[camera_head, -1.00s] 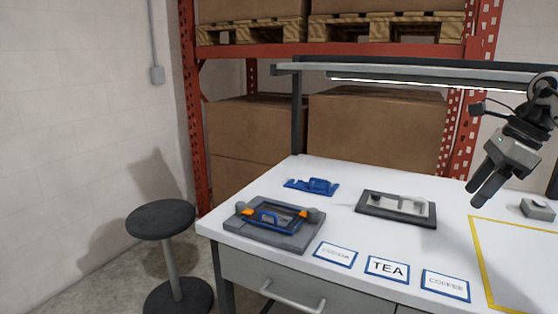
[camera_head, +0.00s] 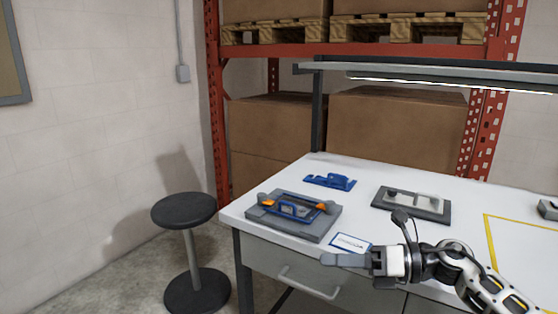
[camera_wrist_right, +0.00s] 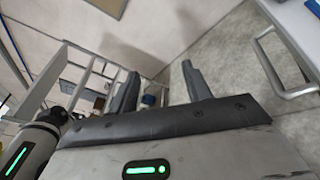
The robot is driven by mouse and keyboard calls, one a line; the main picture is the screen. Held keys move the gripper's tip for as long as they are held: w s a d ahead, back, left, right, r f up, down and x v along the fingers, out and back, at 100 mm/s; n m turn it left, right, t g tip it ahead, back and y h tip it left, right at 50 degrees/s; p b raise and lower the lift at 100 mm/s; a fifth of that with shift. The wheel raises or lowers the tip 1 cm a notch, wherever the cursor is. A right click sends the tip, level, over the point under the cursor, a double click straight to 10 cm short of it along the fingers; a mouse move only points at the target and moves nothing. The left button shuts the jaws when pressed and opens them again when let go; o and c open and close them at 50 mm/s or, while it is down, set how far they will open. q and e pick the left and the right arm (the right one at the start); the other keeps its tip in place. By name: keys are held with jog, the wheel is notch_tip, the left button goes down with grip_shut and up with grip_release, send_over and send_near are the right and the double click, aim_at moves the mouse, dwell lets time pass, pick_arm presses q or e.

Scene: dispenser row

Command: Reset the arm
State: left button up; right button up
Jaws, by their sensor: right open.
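My right gripper (camera_head: 345,262) is low in front of the table's front edge in the head view. Its fingers point left and it holds nothing. In the right wrist view my right gripper (camera_wrist_right: 163,92) shows two dark fingers apart, with the floor and wall beyond. My left gripper is in neither view.
The white table (camera_head: 340,180) bears a grey fixture (camera_head: 296,226) with a blue and orange part, a blue bracket (camera_head: 330,182), a dark plate (camera_head: 411,204) and a label card (camera_head: 350,243). A black stool (camera_head: 185,209) stands left. Floor between stool and drawer is clear.

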jog(key=s+d+f+n+t+h, duration=0.1)
jog(key=s+f+n+t+h, duration=0.2)
jog(key=s+f+n+h, duration=0.3)
jog(key=s+d+f+n+t+h, duration=0.2)
jog(key=s+f+n+t+h, duration=0.2)
jog(key=s+f+n, duration=1.1)
notch_tip(320, 180, down, 3)
jog(key=n+h, duration=0.3)
jog(key=n, duration=0.7)
jog(key=shift+s+d, duration=0.25)
jog(key=shift+s, duration=0.15)
